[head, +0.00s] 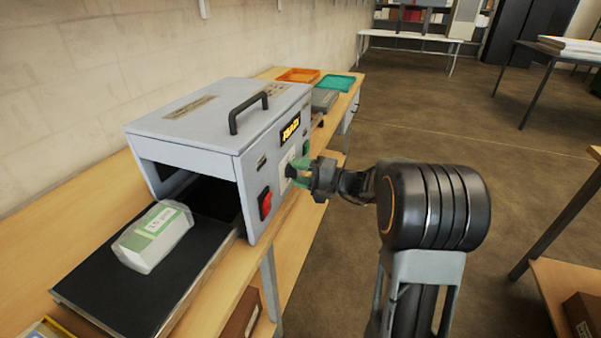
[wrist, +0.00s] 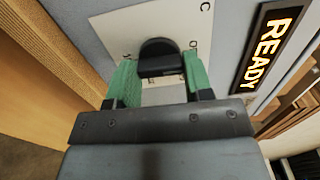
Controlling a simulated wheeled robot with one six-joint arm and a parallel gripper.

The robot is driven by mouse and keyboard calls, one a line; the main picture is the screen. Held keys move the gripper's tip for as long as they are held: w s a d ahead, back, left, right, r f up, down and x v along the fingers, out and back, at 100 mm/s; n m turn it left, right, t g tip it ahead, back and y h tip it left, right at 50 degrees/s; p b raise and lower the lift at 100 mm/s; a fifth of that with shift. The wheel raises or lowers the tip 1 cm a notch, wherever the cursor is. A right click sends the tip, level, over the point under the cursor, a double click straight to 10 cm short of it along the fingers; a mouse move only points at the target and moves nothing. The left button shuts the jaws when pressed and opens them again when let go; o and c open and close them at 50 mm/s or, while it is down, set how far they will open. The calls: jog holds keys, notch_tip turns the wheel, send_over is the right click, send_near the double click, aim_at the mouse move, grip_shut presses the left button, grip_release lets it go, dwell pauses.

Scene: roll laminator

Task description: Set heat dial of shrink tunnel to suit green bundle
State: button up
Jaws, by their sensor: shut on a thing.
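The shrink tunnel (head: 215,135) is a grey box on the wooden bench, with a black handle on top. Its black heat dial (wrist: 158,55) sits on a white scale plate (wrist: 120,32) in the wrist view; the scale markings are mostly hidden or too small to read. My gripper (head: 300,175) is at the tunnel's right side face, and its green fingers (wrist: 155,85) are shut on the dial, one on each side. The green bundle (head: 153,237), a pale pack with a green label, lies on the dark infeed bed (head: 120,290) before the tunnel opening.
A lit sign reading READY (wrist: 267,47) is beside the dial plate. A red switch (head: 265,203) is on the same face, nearer the opening. Orange (head: 298,75) and green (head: 337,83) trays stand behind the tunnel. Open floor (head: 440,130) lies to the right.

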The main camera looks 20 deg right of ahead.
jog(key=shift+m, duration=0.3)
jog(key=shift+m+p, duration=2.65)
jog(key=shift+m, duration=2.75)
jog(key=o, duration=0.9)
